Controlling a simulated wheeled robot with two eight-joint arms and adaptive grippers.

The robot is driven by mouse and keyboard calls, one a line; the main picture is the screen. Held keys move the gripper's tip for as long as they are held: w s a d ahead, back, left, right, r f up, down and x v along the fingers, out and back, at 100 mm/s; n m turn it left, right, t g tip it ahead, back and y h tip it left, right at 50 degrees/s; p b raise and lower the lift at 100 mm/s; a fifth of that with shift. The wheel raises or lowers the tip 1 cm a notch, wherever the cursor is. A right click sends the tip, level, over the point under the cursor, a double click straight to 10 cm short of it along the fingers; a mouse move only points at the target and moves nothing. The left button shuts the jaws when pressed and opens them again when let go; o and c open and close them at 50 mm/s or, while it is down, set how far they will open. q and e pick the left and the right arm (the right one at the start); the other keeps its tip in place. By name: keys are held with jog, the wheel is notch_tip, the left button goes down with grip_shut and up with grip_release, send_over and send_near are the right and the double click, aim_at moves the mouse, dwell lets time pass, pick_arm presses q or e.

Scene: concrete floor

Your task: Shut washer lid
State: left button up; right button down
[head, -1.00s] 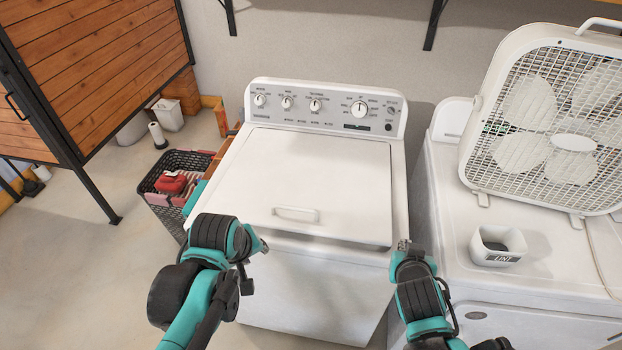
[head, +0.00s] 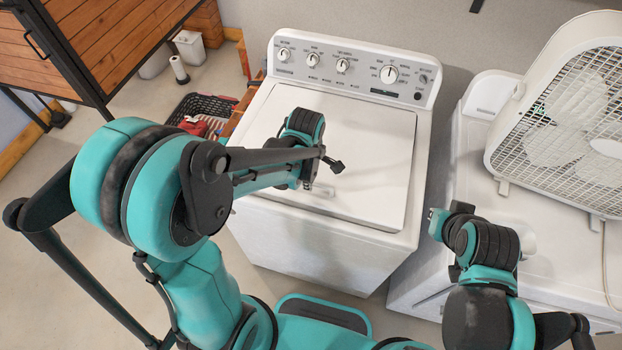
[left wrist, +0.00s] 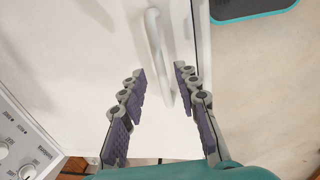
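The white washer (head: 330,244) stands in the middle of the head view. Its white lid (head: 378,150) lies flat across the top, looking shut. My left gripper (head: 330,160) is over the lid, partly hiding it and the handle. In the left wrist view, my left gripper (left wrist: 161,74) is open, with nothing held. The white lid handle (left wrist: 153,35) lies just ahead of its fingers, its lower end reaching between the tips; contact cannot be told. My right gripper (head: 437,223) is beside the washer's right front, apart from the lid; its fingers are too small to read.
A white dryer (head: 475,180) stands close at the right, with a box fan (head: 560,110) on top. A dark basket (head: 200,108) with red items is left of the washer. The control panel (head: 355,68) rises behind the lid. Wooden doors (head: 100,40) are at back left.

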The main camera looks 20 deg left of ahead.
aim_at(309, 193)
pick_arm(q)
jog(key=shift+f, duration=0.6)
grip_shut()
jog(key=f+b, duration=0.2)
jog(key=f, duration=0.1)
jog(key=f+b, duration=0.1)
jog(key=b, duration=0.1)
jog(key=shift+s+f, duration=0.25)
jog(key=shift+s, duration=0.25)
jog(key=shift+c, duration=1.2)
grip_release()
jog(key=shift+o, duration=1.2)
jog(key=shift+r, duration=0.1)
